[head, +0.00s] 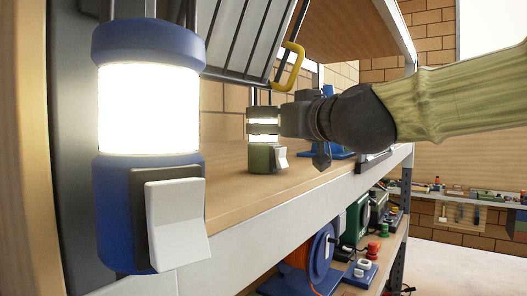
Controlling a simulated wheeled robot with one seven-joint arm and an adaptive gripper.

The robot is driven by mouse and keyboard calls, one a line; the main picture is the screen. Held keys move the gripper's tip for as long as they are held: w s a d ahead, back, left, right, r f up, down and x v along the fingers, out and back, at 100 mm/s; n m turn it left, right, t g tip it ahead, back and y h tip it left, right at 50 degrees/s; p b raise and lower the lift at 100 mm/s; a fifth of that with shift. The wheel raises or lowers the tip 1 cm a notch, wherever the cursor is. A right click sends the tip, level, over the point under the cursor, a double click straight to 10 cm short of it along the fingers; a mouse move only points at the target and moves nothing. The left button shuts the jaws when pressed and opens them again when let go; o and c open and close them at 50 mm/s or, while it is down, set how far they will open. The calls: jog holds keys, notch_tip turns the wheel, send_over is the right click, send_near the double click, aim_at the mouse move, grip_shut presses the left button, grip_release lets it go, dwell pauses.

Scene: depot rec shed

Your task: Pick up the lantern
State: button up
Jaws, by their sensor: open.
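A small lit lantern (262,158) with a dark green base and a pale switch stands upright on the wooden shelf (225,190). My gripper (264,126) reaches in from the right at the height of its glowing part. The fingers are open and lie across the lantern as dark bands, hiding parts of the glow. I cannot tell whether they touch it. A second lit lantern (148,108), blue with a large white switch, looms close at the left. My gripper is well apart from it. What the blue lantern rests on is unclear.
A grey rack with a yellow handle (290,66) stands behind the small lantern, and a blue item (340,152) sits to its right. A lower shelf holds an orange cable reel (312,262) and several boxes. A workbench (470,197) is at the far right; the floor before it looks clear.

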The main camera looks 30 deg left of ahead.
aim_at(270, 120)
jog(key=p+x, duration=0.2)
jog(key=x, duration=0.1)
jog(key=shift+a+r, duration=0.15)
jog(key=shift+r, duration=0.05)
jog(key=shift+p+x, duration=0.6)
jog(key=shift+x, duration=0.2)
jog(key=shift+f, duration=0.15)
grip_shut()
